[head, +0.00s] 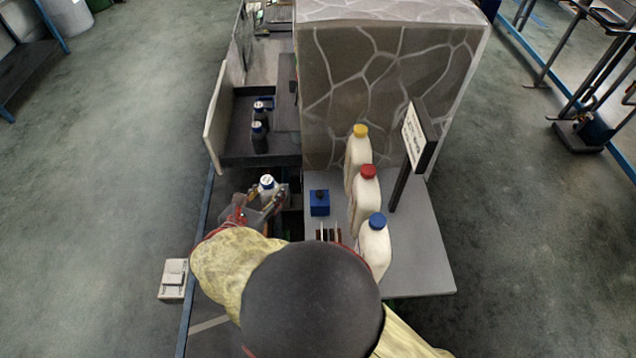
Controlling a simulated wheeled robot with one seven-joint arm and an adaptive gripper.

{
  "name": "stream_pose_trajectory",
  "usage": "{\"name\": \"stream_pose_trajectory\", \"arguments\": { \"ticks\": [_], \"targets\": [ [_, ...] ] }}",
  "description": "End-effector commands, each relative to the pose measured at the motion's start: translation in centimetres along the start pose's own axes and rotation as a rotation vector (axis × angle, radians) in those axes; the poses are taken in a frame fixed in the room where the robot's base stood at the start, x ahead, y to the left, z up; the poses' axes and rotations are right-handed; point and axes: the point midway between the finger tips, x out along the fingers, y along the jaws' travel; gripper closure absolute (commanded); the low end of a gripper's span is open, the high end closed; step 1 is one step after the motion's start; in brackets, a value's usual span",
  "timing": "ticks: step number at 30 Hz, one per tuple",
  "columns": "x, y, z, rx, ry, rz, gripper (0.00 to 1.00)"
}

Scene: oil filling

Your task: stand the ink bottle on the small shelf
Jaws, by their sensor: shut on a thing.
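A small bottle with a white top (267,183) stands upright between the fingers of my gripper (268,197), which is shut on it. It looks like the ink bottle; my gripper and arm hide its lower part. Beyond it is a small dark shelf (240,150) with a pale panel on its left side. Two similar dark bottles, a nearer one (259,137) and a farther one (260,110), stand on this shelf. My gripper is on the near side of the shelf, apart from those two bottles.
A blue block with a dark knob (319,204) sits right of my gripper. Three white jugs with yellow (361,131), red (368,172) and blue (376,221) caps stand on the grey table (425,250). A large stone-patterned box (390,90) rises behind. A sign (417,138) stands at right.

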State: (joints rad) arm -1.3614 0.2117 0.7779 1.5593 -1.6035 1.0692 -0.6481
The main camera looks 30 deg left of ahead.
Motion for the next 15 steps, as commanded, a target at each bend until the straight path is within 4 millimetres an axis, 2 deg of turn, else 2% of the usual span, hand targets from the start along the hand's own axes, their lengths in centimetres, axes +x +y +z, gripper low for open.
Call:
{"name": "stream_pose_trajectory", "arguments": {
  "ticks": [5,15],
  "targets": [
    [2.9,-1.4,1.2,0.004,-0.001,-0.006,0.85],
    [10.0,-4.7,4.1,0.003,-0.001,-0.006,0.85]
  ]
}}
